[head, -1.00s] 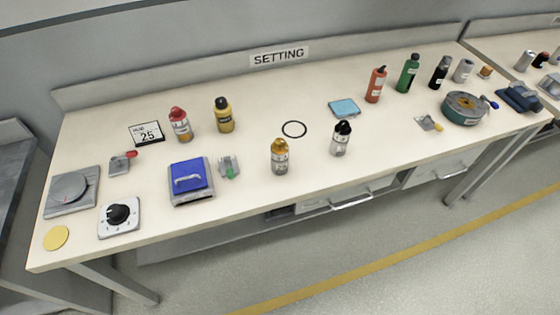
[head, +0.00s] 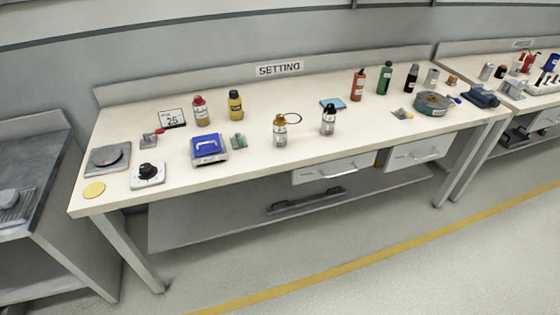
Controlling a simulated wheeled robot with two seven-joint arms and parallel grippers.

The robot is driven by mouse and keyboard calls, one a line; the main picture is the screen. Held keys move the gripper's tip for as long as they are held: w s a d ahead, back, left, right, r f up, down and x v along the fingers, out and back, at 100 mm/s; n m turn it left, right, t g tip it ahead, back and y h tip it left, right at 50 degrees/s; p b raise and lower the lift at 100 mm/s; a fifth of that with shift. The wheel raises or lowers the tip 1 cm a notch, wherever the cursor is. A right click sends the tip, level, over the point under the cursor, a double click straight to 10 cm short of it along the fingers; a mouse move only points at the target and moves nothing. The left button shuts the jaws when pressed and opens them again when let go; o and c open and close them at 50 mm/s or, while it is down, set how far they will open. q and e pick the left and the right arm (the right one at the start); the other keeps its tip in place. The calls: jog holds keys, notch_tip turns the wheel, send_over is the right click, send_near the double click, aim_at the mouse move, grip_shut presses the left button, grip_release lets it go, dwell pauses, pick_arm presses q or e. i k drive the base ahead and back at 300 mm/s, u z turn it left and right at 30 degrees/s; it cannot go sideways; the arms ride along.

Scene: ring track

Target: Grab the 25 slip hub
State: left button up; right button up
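A small white slip with a dark border (head: 172,118) stands near the back left of the bench marked SETTING. It reads 25 in large figures, with a smaller line above that is too small to read now. A red-capped bottle (head: 200,112) stands just to its right, and a small grey block with a red knob (head: 153,137) is in front of it to the left. Neither of my grippers is in view.
The bench top (head: 330,150) holds several bottles, a blue-lidded box (head: 208,149), a dial box (head: 148,174), a grey scale-like plate (head: 107,158) and a yellow disc (head: 94,190). A darker bench (head: 40,160) stands at left. The floor in front (head: 400,255) is clear.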

aim_at(279, 132)
jog(key=u, duration=1.15)
jog(key=i, duration=0.8)
jog(key=z, duration=0.7)
jog(key=i, duration=0.5)
jog(key=z, duration=0.5)
